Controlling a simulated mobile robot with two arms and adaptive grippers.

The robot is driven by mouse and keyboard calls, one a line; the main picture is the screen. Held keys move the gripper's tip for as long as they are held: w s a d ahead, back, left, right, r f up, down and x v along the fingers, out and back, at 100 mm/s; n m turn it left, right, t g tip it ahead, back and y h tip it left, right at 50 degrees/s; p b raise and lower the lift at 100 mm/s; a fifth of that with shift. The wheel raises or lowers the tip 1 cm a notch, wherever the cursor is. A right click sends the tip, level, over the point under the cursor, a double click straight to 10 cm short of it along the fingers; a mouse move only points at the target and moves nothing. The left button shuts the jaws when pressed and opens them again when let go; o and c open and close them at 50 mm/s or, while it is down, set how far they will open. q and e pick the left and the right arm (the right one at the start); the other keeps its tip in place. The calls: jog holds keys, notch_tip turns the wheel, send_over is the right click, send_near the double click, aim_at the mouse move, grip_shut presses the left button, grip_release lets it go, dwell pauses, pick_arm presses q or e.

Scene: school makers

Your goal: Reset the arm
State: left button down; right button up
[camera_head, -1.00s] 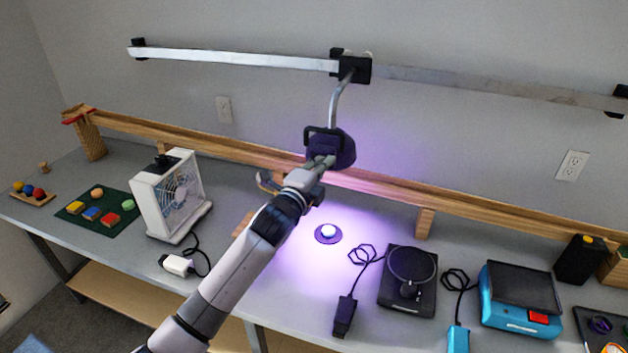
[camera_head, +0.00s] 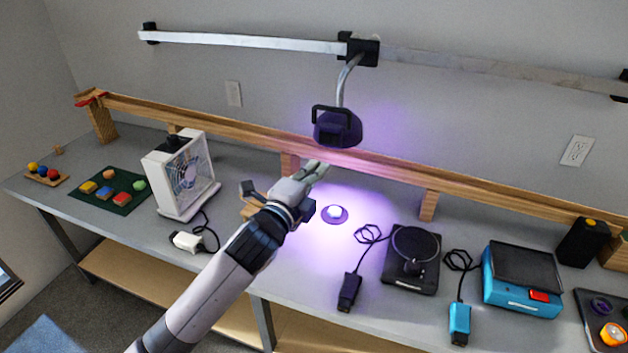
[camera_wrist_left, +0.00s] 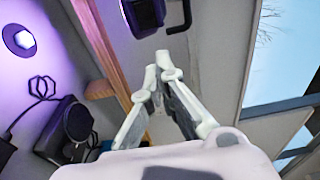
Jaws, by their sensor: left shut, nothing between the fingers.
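My left gripper (camera_head: 318,168) is shut and empty, above the workbench (camera_head: 295,268) and in front of the wooden rail. It is below and apart from the dark lamp head (camera_head: 337,127), which hangs from the metal bar and gives purple light. In the left wrist view, the gripper's pale fingers (camera_wrist_left: 163,60) meet at their tips with nothing between them. My right gripper is not in view.
A white fan (camera_head: 185,172) stands left of my arm. A small glowing disc (camera_head: 335,213) lies on the bench under the lamp. A black turntable (camera_head: 411,258) and a blue device (camera_head: 521,278) are at right. A wooden rail (camera_head: 385,171) runs along the back.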

pick_arm(q)
jog(key=shift+s+a+f, duration=0.1)
jog(key=shift+s+a, duration=0.05)
jog(key=shift+s, duration=0.45)
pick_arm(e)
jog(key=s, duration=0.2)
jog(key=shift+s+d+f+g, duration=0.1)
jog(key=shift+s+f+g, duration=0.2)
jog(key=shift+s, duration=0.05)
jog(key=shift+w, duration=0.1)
